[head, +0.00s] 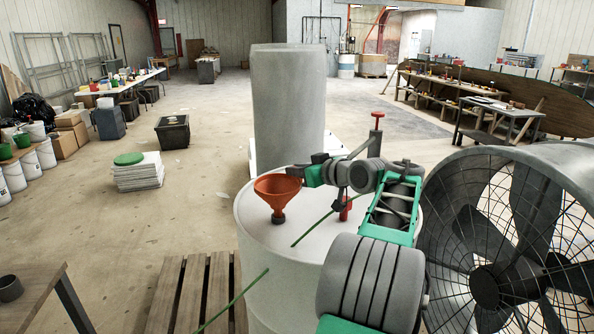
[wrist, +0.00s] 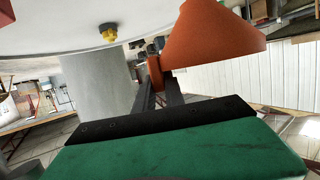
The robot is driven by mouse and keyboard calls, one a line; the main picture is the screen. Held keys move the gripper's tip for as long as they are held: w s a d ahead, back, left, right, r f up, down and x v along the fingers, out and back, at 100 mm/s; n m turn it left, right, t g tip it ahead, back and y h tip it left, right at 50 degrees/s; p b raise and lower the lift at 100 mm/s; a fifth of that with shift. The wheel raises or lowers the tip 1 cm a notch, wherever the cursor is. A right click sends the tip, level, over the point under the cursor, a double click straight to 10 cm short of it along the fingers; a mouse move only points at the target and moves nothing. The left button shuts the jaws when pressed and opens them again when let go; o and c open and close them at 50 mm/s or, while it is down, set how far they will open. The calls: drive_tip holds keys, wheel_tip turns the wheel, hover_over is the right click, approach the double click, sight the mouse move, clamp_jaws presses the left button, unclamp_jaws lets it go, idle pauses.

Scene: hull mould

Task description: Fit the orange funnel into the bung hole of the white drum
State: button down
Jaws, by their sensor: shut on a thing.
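The orange funnel (head: 278,193) is upright, wide mouth up, over the left part of the white drum's top (head: 310,240). A dark piece shows below the cone; I cannot tell whether the spout is in the bung hole, which is hidden. My gripper (head: 305,176) is at the funnel's right side. In the wrist view, the funnel's cone (wrist: 212,42) fills the upper right, its narrow end cut off by the frame. My gripper (wrist: 158,84) is shut on an orange tab at the funnel's rim. The drum's top (wrist: 50,22) appears above, with a yellow fitting (wrist: 108,32).
A tall grey cylinder (head: 288,105) stands behind the drum. A large caged fan (head: 500,240) is close on the right. A red part (head: 345,208) stands on the drum top near my arm. A wooden pallet (head: 190,290) lies at the left.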

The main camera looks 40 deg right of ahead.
drive_tip(key=shift+f+b, duration=1.1)
drive_tip(key=shift+f, duration=0.3)
drive_tip(key=c, duration=1.3)
unclamp_jaws()
drive_tip(key=shift+c, duration=0.2)
drive_tip(key=v, duration=0.7)
drive_tip(key=shift+s+b, duration=0.35)
drive_tip(key=shift+r, duration=0.15)
